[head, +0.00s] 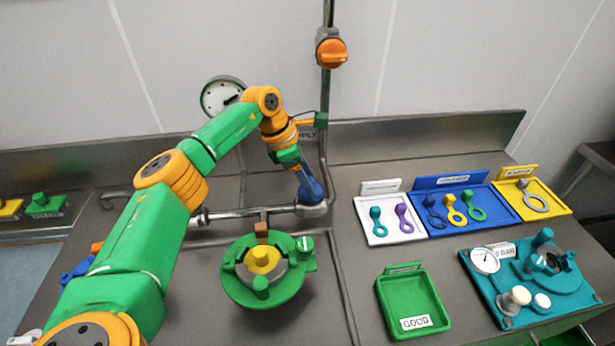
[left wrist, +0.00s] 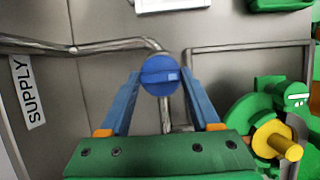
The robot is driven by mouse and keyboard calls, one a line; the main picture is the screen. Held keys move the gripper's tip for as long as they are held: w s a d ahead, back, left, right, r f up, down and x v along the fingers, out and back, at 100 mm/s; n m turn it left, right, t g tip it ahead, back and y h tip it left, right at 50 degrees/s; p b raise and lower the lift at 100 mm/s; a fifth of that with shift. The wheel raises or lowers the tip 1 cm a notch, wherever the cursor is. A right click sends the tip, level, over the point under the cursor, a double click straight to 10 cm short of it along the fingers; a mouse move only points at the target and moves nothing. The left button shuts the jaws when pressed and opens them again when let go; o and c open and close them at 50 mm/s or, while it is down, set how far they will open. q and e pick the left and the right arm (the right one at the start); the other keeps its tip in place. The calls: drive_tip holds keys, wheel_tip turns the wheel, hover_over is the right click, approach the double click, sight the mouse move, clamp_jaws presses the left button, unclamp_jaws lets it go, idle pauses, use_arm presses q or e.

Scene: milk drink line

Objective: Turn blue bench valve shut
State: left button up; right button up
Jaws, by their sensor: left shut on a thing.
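The blue bench valve (left wrist: 160,75) is a round blue knob with a bar across its face and a pale mark on the right of the bar, seen in the left wrist view. It sits on a grey pipe at the bench. My left gripper (head: 310,190) reaches down over it, and its blue fingers are shut on the knob from both sides in the left wrist view (left wrist: 162,88). In the head view the fingers largely hide the knob. My right gripper is not in view.
A green round fixture with a yellow knob (head: 262,258) stands just in front of the valve. An orange valve (head: 331,52) is on the upright pipe above. A green tray (head: 412,303), a white tray (head: 379,230) and a teal fixture (head: 519,293) lie to the right.

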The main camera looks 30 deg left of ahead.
use_arm(q)
drive_tip(key=o, duration=1.4)
drive_tip(key=b+v, duration=0.1)
drive_tip(key=v, duration=0.6)
drive_tip(key=shift+w+d, duration=0.1)
